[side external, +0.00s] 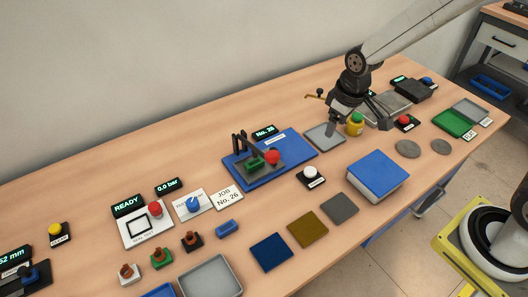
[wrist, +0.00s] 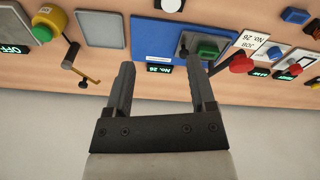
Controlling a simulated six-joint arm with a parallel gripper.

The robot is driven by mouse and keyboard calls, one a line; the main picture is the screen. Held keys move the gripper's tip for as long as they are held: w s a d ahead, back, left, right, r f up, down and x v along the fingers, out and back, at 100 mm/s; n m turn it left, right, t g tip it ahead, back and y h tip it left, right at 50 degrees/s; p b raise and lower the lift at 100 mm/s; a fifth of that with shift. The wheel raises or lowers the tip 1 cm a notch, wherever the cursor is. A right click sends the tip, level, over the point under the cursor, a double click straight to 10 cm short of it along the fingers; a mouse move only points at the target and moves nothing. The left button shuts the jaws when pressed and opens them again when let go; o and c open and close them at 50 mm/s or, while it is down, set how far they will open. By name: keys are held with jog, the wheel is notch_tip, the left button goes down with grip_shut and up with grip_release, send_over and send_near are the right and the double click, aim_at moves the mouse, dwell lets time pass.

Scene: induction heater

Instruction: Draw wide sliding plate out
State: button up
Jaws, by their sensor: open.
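A wide blue plate (side external: 292,147) lies flat on the bench beside the No. 26 display. It carries a grey base with a green block (side external: 255,166), black upright posts and a red knob (side external: 271,157). I cannot tell for certain whether this blue plate is the sliding one. My gripper (side external: 331,128) is open and empty, to the right of the blue plate and over or near a grey square tray (side external: 318,143). In the wrist view, the blue plate (wrist: 155,40) shows beyond the open fingers of my gripper (wrist: 162,72), with the green block (wrist: 208,50) at right.
A yellow-green button (side external: 355,124) and a brass lever (side external: 316,96) stand close to my gripper. A white button (side external: 311,177) and a blue-topped box (side external: 378,171) are in front.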

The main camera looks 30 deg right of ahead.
jog(key=w+a+f+n+g, duration=0.1)
jog(key=w+a+f+n, duration=0.2)
jog(key=w, duration=0.5)
jog(key=n, duration=0.2)
send_near(274, 148)
jog(key=shift+s+f+g, duration=0.15)
jog(key=shift+f+g, duration=0.2)
jog(key=shift+g, duration=0.05)
jog(key=shift+w+a+f+n, duration=0.3)
jog(key=shift+a+f+n, duration=0.05)
jog(key=shift+a+n, duration=0.05)
jog(key=shift+f, duration=3.9)
grip_shut()
